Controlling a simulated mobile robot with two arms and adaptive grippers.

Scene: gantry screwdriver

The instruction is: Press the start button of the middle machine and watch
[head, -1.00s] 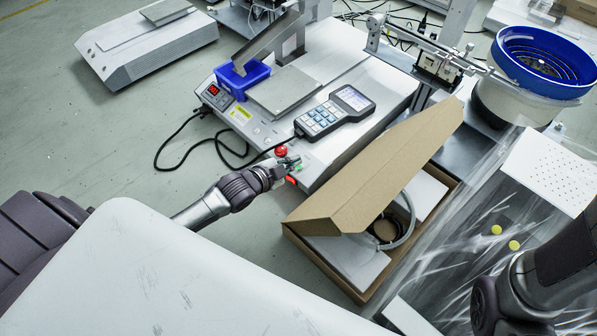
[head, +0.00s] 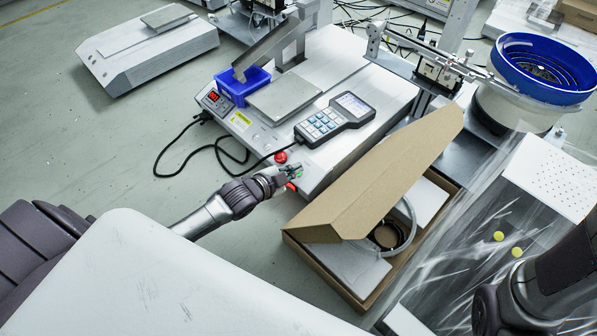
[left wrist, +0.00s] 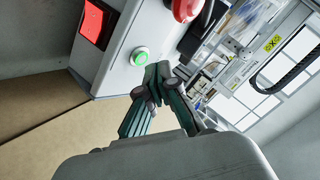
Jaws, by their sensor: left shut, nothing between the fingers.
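The middle machine (head: 330,65) has a white base with a control panel on its front. Its green-lit round button (left wrist: 139,56) shows whole in the left wrist view, just up and left of my fingertips. A red mushroom button (head: 281,157) is beside it, also at the top of the left wrist view (left wrist: 187,8). A red rocker switch (left wrist: 93,22) is on the other side. My left gripper (head: 296,169) is shut and empty, with its tips (left wrist: 158,72) close to the green button; I cannot tell whether they touch. My right gripper is out of view.
A handheld keypad (head: 335,118) and a blue bin (head: 242,84) sit on the machine. An open cardboard box (head: 385,175) stands right of my left gripper. A blue feeder bowl (head: 545,65) is far right, and another machine (head: 145,50) is far left.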

